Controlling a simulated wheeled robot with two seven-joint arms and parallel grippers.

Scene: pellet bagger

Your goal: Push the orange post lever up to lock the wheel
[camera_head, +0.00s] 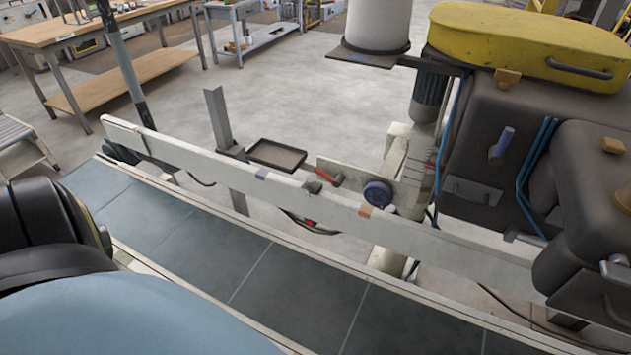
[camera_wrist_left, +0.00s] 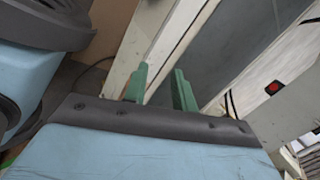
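A small red-orange lever (camera_head: 328,177) sits on a pale bracket on the post, behind the white rail, in the head view. It looks tilted; its exact angle is too small to tell. A blue round wheel (camera_head: 378,193) is just right of it on the same bracket. My left gripper (camera_wrist_left: 161,88) shows in the left wrist view as two green fingers standing apart with nothing between them. It is beside a pale rail edge. The lever cannot be made out in that view. Neither gripper shows in the head view.
A long white rail (camera_head: 220,175) runs beside the grey conveyor belt (camera_head: 270,285), between me and the post. A dark machine with a yellow lid (camera_head: 525,45) stands right. A black tray (camera_head: 276,155) is behind the rail. A red button (camera_wrist_left: 272,87) shows in the wrist view.

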